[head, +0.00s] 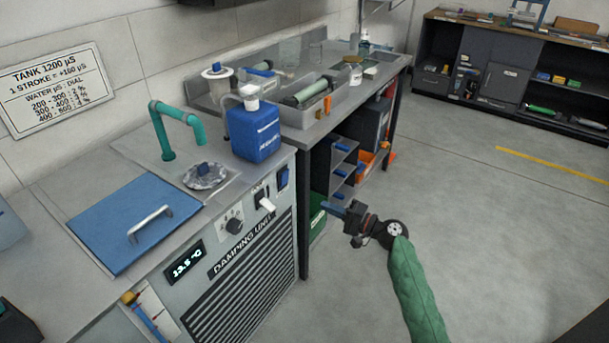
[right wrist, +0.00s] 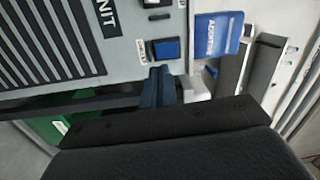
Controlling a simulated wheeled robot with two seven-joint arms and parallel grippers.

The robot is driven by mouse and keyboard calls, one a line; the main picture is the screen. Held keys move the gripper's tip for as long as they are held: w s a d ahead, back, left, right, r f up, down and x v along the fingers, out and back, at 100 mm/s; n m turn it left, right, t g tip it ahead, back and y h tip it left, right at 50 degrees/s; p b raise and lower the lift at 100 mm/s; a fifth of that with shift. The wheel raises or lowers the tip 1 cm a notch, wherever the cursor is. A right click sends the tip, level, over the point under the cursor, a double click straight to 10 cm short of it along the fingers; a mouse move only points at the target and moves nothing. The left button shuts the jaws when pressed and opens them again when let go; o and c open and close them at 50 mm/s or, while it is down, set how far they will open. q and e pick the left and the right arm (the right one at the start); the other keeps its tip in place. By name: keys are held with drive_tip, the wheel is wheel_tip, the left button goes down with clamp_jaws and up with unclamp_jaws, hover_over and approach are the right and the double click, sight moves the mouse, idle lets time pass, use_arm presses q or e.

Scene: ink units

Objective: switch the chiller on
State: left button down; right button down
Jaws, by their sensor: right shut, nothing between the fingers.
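The damping unit (head: 240,246) stands at the left in the head view, its display (head: 185,262) lit with about 13.5 °C. A blue rocker switch (head: 282,178) in a dark frame sits at the right end of its front panel. It also shows in the right wrist view (right wrist: 166,48), beside a small label too small to read surely. My right gripper (head: 337,211) is shut and empty, right of the panel and apart from the switch in the head view. Its fingertips (right wrist: 160,82) show just below the switch in the wrist view. My left gripper is not seen.
A dial (head: 235,225) and a white lever (head: 266,203) sit on the same panel. A blue bottle (head: 254,137) stands on the counter above. A bench (head: 320,132) with a grey tray runs behind. The floor to the right is clear.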

sight(286, 174)
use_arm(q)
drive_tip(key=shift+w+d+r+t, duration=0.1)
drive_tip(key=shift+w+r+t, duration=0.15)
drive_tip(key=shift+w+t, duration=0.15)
use_arm(e)
drive_tip(key=shift+w+d+r+m+t, duration=0.3)
drive_tip(key=shift+r+m+t, duration=0.1)
drive_tip(key=shift+m+t, duration=0.15)
drive_tip(key=shift+w+d+r+m+t, duration=0.2)
drive_tip(key=shift+w+r+m+t, duration=0.1)
drive_tip(key=shift+r+m+t, duration=0.2)
